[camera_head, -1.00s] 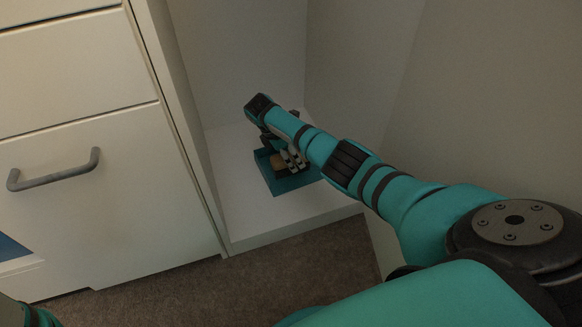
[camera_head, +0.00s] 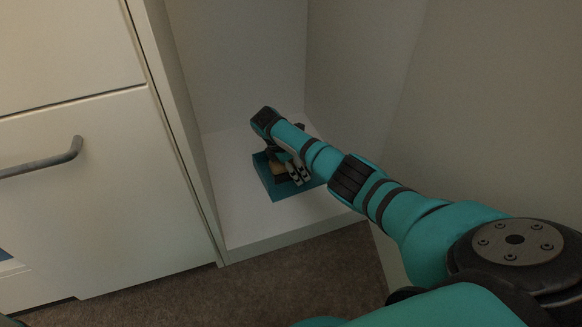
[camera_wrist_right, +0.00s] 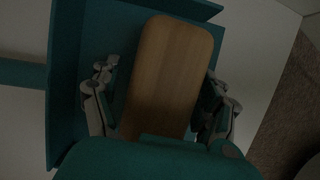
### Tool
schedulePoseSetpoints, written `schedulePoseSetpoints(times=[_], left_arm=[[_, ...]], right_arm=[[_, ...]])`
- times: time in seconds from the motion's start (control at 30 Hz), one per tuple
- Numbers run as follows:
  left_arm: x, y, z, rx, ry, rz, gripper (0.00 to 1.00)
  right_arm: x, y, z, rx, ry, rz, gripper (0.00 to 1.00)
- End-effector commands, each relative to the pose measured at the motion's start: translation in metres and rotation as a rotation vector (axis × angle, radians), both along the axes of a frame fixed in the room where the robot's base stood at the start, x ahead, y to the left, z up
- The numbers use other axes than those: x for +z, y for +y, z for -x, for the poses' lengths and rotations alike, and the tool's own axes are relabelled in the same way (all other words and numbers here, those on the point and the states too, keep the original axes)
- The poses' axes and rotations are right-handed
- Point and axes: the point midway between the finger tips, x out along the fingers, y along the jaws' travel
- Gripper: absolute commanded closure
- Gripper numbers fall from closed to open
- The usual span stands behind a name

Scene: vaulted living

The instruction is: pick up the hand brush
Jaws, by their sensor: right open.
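The hand brush shows as a tan wooden block (camera_wrist_right: 172,75) in the right wrist view, lying on or in a teal tray-like holder (camera_wrist_right: 66,60). In the head view only a small tan part of the brush (camera_head: 277,168) shows, beneath my right arm, with the teal holder (camera_head: 283,192) around it on a white shelf floor. My right gripper (camera_wrist_right: 160,100) is open, with one finger on each side of the wooden block. Whether the fingers touch it is unclear. The brush's lower end is hidden by my gripper. My left gripper is out of view.
The white cabinet recess (camera_head: 238,222) has a wall on each side and a front lip above brown carpet (camera_head: 250,290). A drawer front with a grey handle (camera_head: 50,162) stands at the left. White shelf floor is free in front of the holder.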

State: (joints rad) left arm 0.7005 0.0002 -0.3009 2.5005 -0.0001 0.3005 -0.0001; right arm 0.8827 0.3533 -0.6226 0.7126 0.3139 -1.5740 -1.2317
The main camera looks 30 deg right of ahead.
Motion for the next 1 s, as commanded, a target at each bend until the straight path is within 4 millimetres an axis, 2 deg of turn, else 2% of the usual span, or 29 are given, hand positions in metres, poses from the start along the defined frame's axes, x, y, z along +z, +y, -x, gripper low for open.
schedulePoseSetpoints(times=[0.53,1.0], left_arm=[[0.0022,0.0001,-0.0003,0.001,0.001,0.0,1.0],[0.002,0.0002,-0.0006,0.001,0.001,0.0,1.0]], right_arm=[[-0.0041,0.0002,-0.0001,0.0,0.0,0.0,0.23],[-0.0053,0.0003,0.0003,0.0,0.0,0.0,0.85]])
